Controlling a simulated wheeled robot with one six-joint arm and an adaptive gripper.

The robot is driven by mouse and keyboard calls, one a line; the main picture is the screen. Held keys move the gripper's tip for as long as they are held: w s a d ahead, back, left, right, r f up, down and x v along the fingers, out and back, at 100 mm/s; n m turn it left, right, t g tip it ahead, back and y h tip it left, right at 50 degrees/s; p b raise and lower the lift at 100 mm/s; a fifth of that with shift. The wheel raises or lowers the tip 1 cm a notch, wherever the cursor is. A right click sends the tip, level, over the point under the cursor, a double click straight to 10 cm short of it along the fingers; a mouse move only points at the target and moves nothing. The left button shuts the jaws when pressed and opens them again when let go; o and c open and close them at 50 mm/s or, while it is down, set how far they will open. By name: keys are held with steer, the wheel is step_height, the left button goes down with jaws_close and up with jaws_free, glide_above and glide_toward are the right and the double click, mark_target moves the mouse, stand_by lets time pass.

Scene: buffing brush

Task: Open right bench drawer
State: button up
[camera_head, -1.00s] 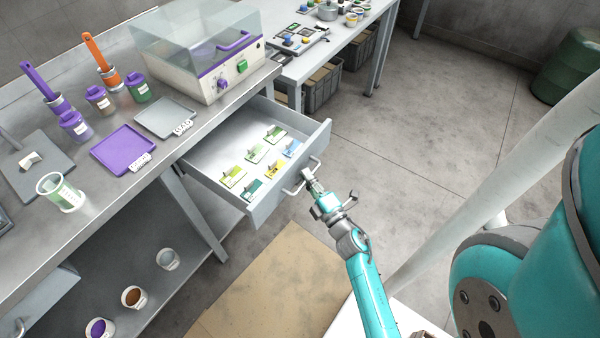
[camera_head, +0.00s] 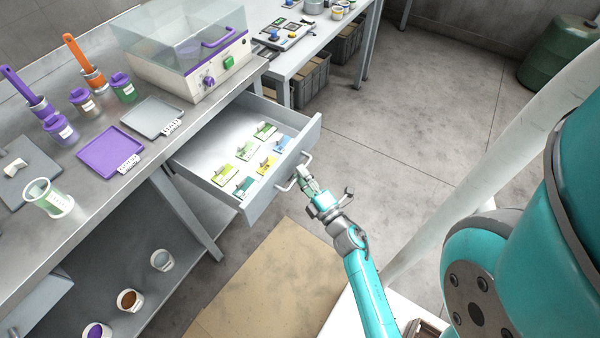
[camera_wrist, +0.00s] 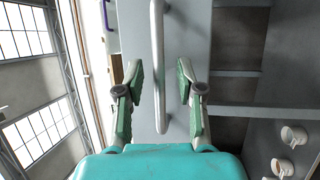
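The right bench drawer (camera_head: 285,168) stands well out from under the bench, with several small green, yellow and blue cards lying in it. Its bar handle (camera_head: 283,186) is on the grey front. My gripper (camera_head: 305,176) is just in front of the drawer front, by the handle. In the wrist view, the fingers of my gripper (camera_wrist: 158,82) are spread apart. The pale handle (camera_wrist: 157,50) runs between them, with a gap on both sides. The drawer front (camera_wrist: 185,30) lies behind it.
The bench top (camera_head: 205,118) holds a clear-lidded machine (camera_head: 205,75), a purple tray (camera_head: 110,151), a grey tray (camera_head: 152,117) and several jars. Cups stand on the lower shelf (camera_head: 190,283). A brown mat (camera_head: 265,285) lies below the drawer; open floor is to the right.

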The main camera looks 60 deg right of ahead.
steer(key=v, duration=0.6)
steer(key=shift+s, duration=0.1)
stand_by(0.5)
